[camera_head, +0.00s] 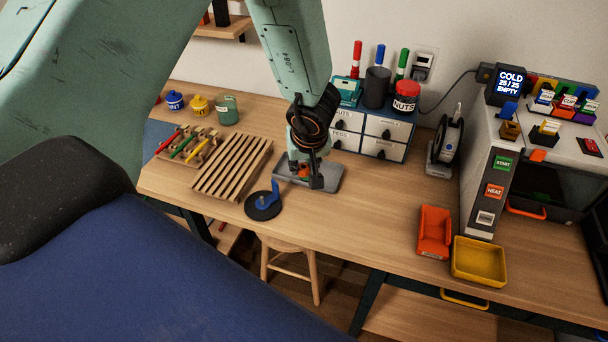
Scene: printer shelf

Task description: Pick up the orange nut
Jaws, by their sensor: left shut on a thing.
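My left gripper (306,178) points down over a grey plate (325,186) on the wooden table, in front of the small drawer unit. A small orange piece (304,171), which looks like the orange nut, shows between its fingers. The gripper is shut on it. The fingers hide most of the nut, and I cannot tell whether it still touches the plate. My right gripper is not in view.
A blue piece on a black disc (263,207) and a slatted wooden rack (232,168) stand left of the plate. The drawer unit (383,132) is behind. An orange tray (434,230), a yellow tray (478,262) and the printer (497,190) are right. The table's middle right is clear.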

